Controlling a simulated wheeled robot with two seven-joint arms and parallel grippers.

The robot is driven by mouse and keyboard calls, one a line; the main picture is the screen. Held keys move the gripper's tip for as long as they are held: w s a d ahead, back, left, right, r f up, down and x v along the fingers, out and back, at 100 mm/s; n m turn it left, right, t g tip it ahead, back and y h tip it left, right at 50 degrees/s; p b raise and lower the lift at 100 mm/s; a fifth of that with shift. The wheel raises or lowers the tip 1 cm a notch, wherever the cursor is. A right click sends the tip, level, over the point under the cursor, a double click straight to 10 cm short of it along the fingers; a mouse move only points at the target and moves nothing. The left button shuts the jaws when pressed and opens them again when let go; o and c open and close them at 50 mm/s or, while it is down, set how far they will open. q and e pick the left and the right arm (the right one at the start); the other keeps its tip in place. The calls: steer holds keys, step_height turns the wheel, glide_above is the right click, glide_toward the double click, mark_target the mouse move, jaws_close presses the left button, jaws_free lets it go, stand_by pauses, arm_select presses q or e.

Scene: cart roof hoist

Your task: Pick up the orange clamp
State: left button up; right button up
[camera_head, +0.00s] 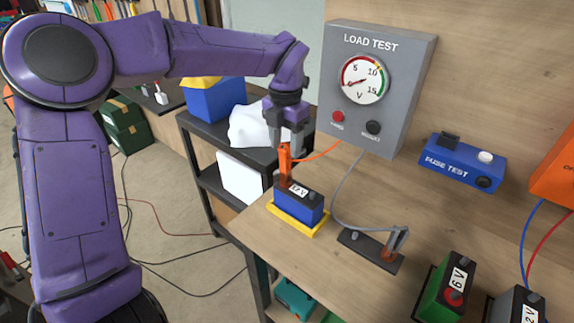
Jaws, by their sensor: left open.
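The orange clamp (284,164) stands upright at the left end of a small blue battery (299,206) on the workbench. An orange cable runs from the clamp to the grey load test box. My left gripper (288,146) points down at the top of the clamp, its fingers open. The fingers hide part of the clamp's top, and I cannot tell whether they touch it. My right gripper is not in view.
The battery stands in a yellow tray (316,232). The load test box (394,88) rises behind it. A dark shelf (208,130) stands left.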

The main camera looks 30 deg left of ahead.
mark_target(286, 162)
arm_select(q)
steer(key=shift+w+f, duration=0.1)
steer(key=shift+f, duration=0.45)
steer(key=shift+f+p, duration=0.3)
steer(key=shift+f, duration=0.1)
step_height(286, 162, down, 4)
steer(key=shift+r+p, duration=0.1)
steer(key=shift+p, duration=0.55)
steer(key=shift+f, duration=0.45)
steer(key=shift+r, duration=0.1)
jaws_close()
steer(key=shift+r, duration=0.1)
